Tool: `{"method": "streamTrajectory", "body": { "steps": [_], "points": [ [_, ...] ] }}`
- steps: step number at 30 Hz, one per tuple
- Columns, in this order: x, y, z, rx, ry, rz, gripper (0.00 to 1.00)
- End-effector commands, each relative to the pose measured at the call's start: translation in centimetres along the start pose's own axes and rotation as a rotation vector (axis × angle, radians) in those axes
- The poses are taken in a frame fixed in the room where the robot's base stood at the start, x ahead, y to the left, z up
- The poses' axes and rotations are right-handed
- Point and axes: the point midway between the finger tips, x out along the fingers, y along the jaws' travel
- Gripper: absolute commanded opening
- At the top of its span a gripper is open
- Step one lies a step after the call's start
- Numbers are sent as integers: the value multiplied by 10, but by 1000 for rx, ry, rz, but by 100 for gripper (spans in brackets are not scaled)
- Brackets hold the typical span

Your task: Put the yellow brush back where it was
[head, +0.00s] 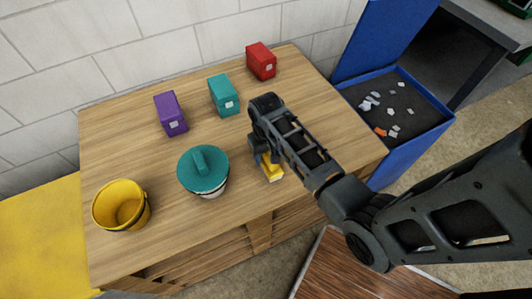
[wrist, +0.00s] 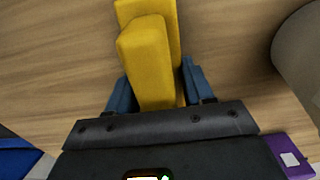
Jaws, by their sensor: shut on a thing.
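The yellow brush (head: 271,170) is at my gripper, near the front edge of the wooden table, right of the teal-lidded pot. In the wrist view the yellow brush (wrist: 148,60) is a yellow block with a second yellow part beside it, between the two blue-grey fingers. My gripper (wrist: 158,88) is shut on it. In the head view my gripper (head: 262,157) points down at the table and hides part of the brush. I cannot tell whether the brush touches the tabletop.
A teal-lidded pot (head: 203,171) stands close left, a yellow bucket (head: 120,205) farther left. Purple (head: 171,114), teal (head: 223,95) and red (head: 261,61) boxes stand toward the back. An open blue bin (head: 412,150) with scraps is right of the wooden table (head: 145,160).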

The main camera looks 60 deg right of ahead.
Motion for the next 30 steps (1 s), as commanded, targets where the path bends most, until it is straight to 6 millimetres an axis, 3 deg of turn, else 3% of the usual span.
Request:
{"method": "streamTrajectory", "body": {
  "steps": [6, 7, 14, 23, 30],
  "points": [
    [3, 0, 0, 0, 0, 0, 17],
    [3, 0, 0, 0, 0, 0, 53],
    [2, 0, 0, 0, 0, 0, 75],
    [0, 0, 0, 0, 0, 0, 77],
    [-32, 0, -1, -1, 4, 0, 77]
  ]
}}
